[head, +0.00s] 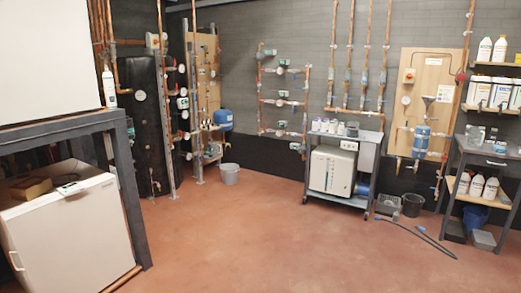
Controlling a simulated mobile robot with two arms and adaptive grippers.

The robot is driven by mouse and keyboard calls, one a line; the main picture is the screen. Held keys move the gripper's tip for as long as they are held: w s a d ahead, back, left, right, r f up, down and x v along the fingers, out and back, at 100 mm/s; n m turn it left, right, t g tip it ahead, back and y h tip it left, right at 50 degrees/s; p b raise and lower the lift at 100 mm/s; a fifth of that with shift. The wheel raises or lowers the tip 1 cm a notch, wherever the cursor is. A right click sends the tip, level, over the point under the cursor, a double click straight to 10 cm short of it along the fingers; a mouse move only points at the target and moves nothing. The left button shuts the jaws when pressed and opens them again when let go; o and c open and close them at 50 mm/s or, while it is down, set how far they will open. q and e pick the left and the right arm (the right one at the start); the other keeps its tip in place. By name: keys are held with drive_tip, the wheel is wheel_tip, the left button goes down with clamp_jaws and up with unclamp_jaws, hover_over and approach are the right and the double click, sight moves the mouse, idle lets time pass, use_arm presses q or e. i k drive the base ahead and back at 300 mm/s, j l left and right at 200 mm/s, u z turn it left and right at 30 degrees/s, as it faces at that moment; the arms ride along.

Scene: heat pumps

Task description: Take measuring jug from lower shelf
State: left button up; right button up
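I cannot make out a measuring jug for certain at this distance. Wall shelves above the bench hold white jerrycans (479,92) and bottles (485,49). Neither of my grippers is in view.
A grey cart (343,135) with a white unit stands at the back. A crate (388,204), a dark bucket (412,205) and a hose (428,240) lie on the floor before the bench. A frame (126,180) stands over a white appliance (70,235) at left. The middle floor is clear.

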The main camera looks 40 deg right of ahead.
sight(216, 145)
drive_tip(key=z, duration=1.15)
drive_tip(key=i, duration=6.8)
drive_tip(key=j+u, duration=0.05)
drive_tip(key=j, duration=0.15)
